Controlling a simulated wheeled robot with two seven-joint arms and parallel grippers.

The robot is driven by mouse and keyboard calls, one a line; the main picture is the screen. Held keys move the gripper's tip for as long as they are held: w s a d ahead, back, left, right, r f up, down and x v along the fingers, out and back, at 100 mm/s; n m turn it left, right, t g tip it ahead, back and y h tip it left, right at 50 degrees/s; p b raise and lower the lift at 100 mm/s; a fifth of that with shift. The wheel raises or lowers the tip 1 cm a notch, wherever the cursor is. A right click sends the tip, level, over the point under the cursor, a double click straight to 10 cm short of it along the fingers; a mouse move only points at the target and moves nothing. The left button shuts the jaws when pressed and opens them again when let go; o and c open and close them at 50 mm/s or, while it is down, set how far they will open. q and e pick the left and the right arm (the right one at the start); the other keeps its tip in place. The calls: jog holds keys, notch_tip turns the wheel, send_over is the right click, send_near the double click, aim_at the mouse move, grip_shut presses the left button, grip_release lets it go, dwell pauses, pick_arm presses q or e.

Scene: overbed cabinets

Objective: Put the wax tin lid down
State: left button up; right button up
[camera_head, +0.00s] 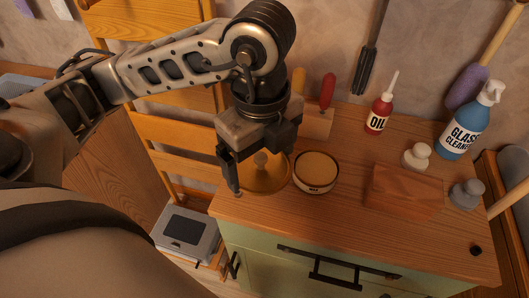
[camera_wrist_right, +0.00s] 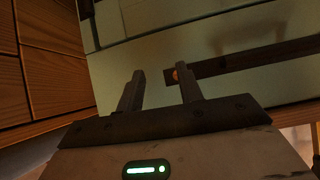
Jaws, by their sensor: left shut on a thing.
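The wax tin (camera_head: 316,174) stands open on the wooden cabinet top, a round tin with a white label and yellow-brown wax inside. Its lid (camera_head: 270,183) is a golden disc with a pale knob, close to the left of the tin. My left gripper (camera_head: 261,168) points down over the lid and is shut on it; fingers and wrist hide part of the lid. I cannot tell whether the lid touches the top. My right gripper (camera_wrist_right: 160,88) shows in the right wrist view, fingers apart and empty, in front of the green cabinet front.
Right of the tin are a wooden block (camera_head: 404,192), a red oil bottle (camera_head: 378,115), a blue glass cleaner bottle (camera_head: 466,130) and small weights (camera_head: 416,156). A red-handled tool (camera_head: 327,91) stands behind.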

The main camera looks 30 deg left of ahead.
pick_arm(q)
jog(key=w, duration=0.1)
jog(key=w+a+f, duration=0.1)
jog(key=w+a, duration=0.1)
jog(key=w, duration=0.1)
jog(key=shift+a+f+p, duration=0.2)
jog(key=shift+f+p, duration=0.1)
jog(key=shift+f, duration=0.1)
jog(key=w+a+f, duration=0.1)
jog(key=f, duration=0.1)
jog(key=w+f, duration=0.2)
jog(key=w+a+f, duration=0.1)
jog(key=w+f, duration=0.1)
jog(key=shift+a+p, duration=0.3)
notch_tip(320, 180, down, 4)
jog(key=shift+w+a+r, duration=0.1)
jog(key=shift+r, duration=0.05)
pick_arm(e)
jog(key=shift+s+d+r, duration=0.2)
jog(key=shift+d+r, duration=0.05)
jog(key=shift+f, duration=0.1)
